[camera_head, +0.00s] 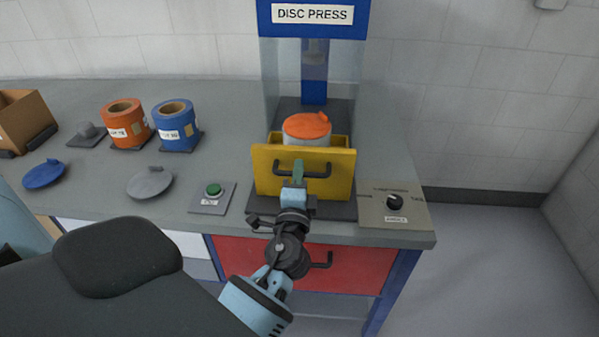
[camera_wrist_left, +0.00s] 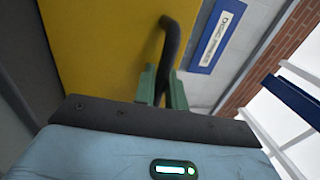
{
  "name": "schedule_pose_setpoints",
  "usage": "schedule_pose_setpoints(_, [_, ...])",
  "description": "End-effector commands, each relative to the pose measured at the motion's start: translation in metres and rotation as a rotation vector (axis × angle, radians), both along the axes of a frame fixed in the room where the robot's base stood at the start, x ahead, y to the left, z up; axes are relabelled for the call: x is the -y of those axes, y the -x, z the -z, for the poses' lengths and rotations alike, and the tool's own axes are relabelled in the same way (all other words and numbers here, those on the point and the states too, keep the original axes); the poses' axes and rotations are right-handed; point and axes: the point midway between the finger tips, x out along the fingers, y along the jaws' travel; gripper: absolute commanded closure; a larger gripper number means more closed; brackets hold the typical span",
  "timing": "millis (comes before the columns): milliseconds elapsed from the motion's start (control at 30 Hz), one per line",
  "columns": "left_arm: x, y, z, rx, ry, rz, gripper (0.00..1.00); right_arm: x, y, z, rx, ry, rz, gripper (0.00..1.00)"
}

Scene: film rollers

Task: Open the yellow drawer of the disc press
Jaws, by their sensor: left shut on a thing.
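The disc press (camera_head: 313,22) stands at the back of the bench, with a blue top and a white label. Its yellow drawer (camera_head: 262,175) faces me, with a dark bar handle (camera_head: 318,174) on the front. Behind the drawer front sits a pale round container with an orange lid (camera_head: 307,126). My left gripper (camera_head: 298,172) is at the drawer front, its green fingers shut on the handle. In the left wrist view the green fingers (camera_wrist_left: 162,88) close around the dark handle (camera_wrist_left: 172,45), with the yellow drawer front (camera_wrist_left: 100,45) behind. My right gripper is not in view.
A green button (camera_head: 213,189) is left of the press and a dial panel (camera_head: 395,205) is right of it. Orange (camera_head: 126,124) and blue (camera_head: 176,125) rolls, a blue lid (camera_head: 44,174), a grey lid (camera_head: 149,182) and a cardboard box (camera_head: 24,120) lie further left. A red drawer (camera_head: 350,268) is below.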

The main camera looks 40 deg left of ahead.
Motion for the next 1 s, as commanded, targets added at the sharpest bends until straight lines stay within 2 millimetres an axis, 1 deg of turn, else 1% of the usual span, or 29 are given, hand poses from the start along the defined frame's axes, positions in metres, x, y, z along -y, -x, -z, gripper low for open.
schedule_pose_setpoints(567, [0.0013,0.0029,-0.0014,0.002,0.0,-0.001,1.0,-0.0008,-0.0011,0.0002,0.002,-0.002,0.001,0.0])
schedule_pose_setpoints(600, [0.0013,0.0029,-0.0014,0.002,0.0,-0.001,0.82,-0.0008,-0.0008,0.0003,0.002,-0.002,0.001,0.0])
schedule_pose_setpoints(700, [0.0013,0.0028,-0.0012,0.002,0.0,-0.001,0.7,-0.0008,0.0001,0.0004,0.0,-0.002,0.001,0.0])
schedule_pose_setpoints(1000, [0.0014,0.0027,-0.0006,0.001,0.0,-0.001,0.7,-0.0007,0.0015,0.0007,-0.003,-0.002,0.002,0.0])
